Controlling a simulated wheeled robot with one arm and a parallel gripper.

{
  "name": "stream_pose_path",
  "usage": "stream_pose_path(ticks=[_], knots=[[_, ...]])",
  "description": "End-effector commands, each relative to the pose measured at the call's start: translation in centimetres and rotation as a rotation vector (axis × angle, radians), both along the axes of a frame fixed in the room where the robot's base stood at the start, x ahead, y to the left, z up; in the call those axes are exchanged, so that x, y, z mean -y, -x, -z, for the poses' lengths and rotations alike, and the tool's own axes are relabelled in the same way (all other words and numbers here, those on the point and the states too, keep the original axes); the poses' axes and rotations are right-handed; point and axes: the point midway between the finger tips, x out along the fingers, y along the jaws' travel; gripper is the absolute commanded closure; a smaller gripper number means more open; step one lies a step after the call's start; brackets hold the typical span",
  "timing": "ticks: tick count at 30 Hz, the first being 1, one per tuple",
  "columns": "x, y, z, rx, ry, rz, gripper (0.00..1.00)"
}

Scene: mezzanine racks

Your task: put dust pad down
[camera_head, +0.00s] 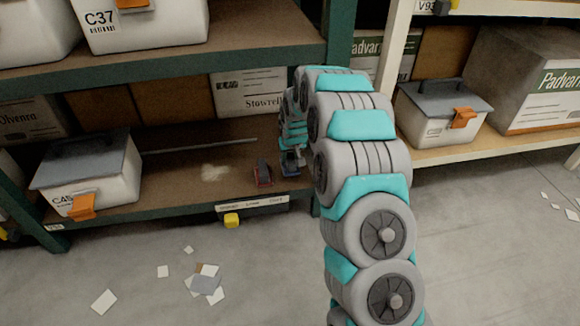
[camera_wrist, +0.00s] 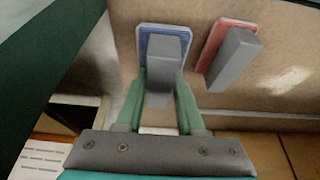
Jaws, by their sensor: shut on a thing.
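My gripper (camera_wrist: 162,84) is shut on the grey handle of a blue-based dust pad (camera_wrist: 143,45). The pad sits between the two green fingers, and its blue base shows around the handle. In the head view the blue pad (camera_head: 290,169) is at the lower shelf board, near the front edge; whether it touches the board I cannot tell. My gripper (camera_head: 291,153) is partly hidden by my arm there. A similar red pad (camera_head: 263,175) with a grey handle stands just left of it. In the wrist view the red pad (camera_wrist: 218,42) is to the right, apart from the blue one.
A pale dusty patch (camera_head: 215,172) lies on the board left of the red pad. A lidded white bin (camera_head: 108,180) stands further left. A green rack post (camera_head: 337,45) rises close to my arm. Paper scraps (camera_head: 207,284) litter the floor.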

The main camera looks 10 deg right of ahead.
Motion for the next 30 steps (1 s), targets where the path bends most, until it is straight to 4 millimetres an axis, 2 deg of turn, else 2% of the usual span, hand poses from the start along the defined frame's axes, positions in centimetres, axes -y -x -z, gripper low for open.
stream_pose_path(ticks=[7,19,20,27,30], knots=[[0.0,0.1,3.2,-0.004,0.001,-0.001,1.0],[0.0,0.0,3.7,0.0,0.0,0.0,1.0],[0.0,0.0,3.6,0.001,0.0,0.0,0.6],[0.0,0.0,3.6,0.0,0.0,0.0,0.33],[0.0,0.0,3.6,0.0,0.0,-0.001,0.33]])
